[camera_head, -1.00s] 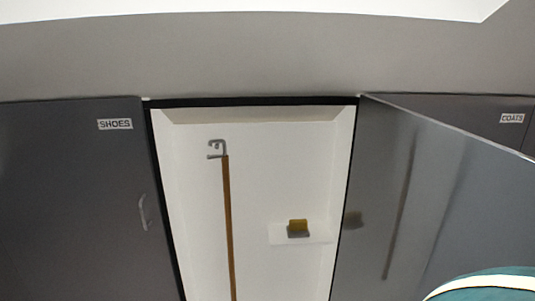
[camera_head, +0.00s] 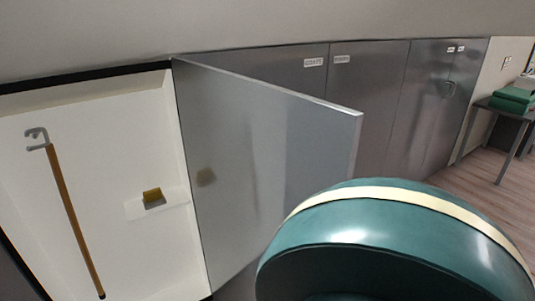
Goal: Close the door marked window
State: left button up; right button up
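A grey cabinet door (camera_head: 262,150) stands swung open, hinged at the right side of an open white compartment (camera_head: 100,130). Its inner face is towards me and its free edge points out into the room. Any label on its outer face is hidden, so I cannot read whether it says window. Inside the compartment, a brown pole (camera_head: 72,215) with a grey hook at its top leans by the back wall. Neither of my grippers is in view.
Closed grey cabinet doors (camera_head: 375,95) with small labels run on to the right. A table (camera_head: 492,106) with green folded items (camera_head: 513,97) stands at far right on wooden floor (camera_head: 470,200). A teal rounded part of mine covers the lower right.

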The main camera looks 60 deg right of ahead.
aim_at(255, 149)
jog(key=k+l+z, duration=0.2)
jog(key=k+l, duration=0.5)
jog(key=k, duration=0.15)
jog(key=l+z, duration=0.25)
jog(key=l, duration=1.1)
jog(key=k, duration=0.05)
